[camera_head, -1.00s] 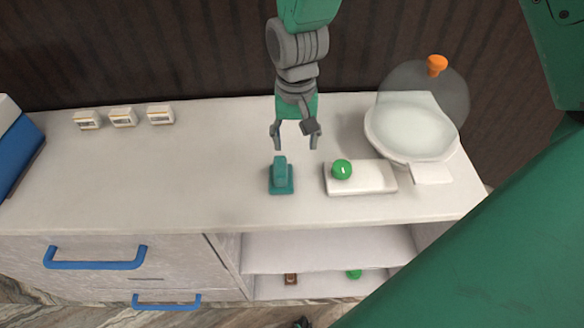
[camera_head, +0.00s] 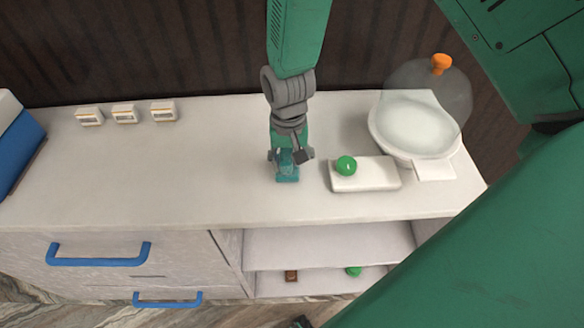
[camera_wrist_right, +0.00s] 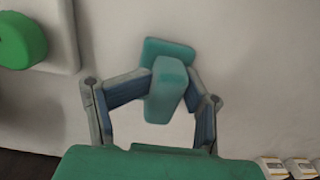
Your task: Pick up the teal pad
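The teal pad (camera_head: 287,177) stands on the white counter, left of the white slab; it has a flat base and a raised block-like handle. In the right wrist view the pad (camera_wrist_right: 168,92) is in the middle. My right gripper (camera_head: 290,158) is down over it from above. In the wrist view the fingers of my right gripper (camera_wrist_right: 170,82) bend inward, with their tips against both sides of the handle. The pad still appears to rest on the counter.
Right of the pad, a green ball (camera_head: 346,165) sits on a white slab (camera_head: 375,181). Behind it is a white dish (camera_head: 416,150) under a clear dome with an orange knob (camera_head: 441,63). Small white boxes (camera_head: 124,113) stand at the back left. The counter (camera_head: 190,180) left of the pad is clear.

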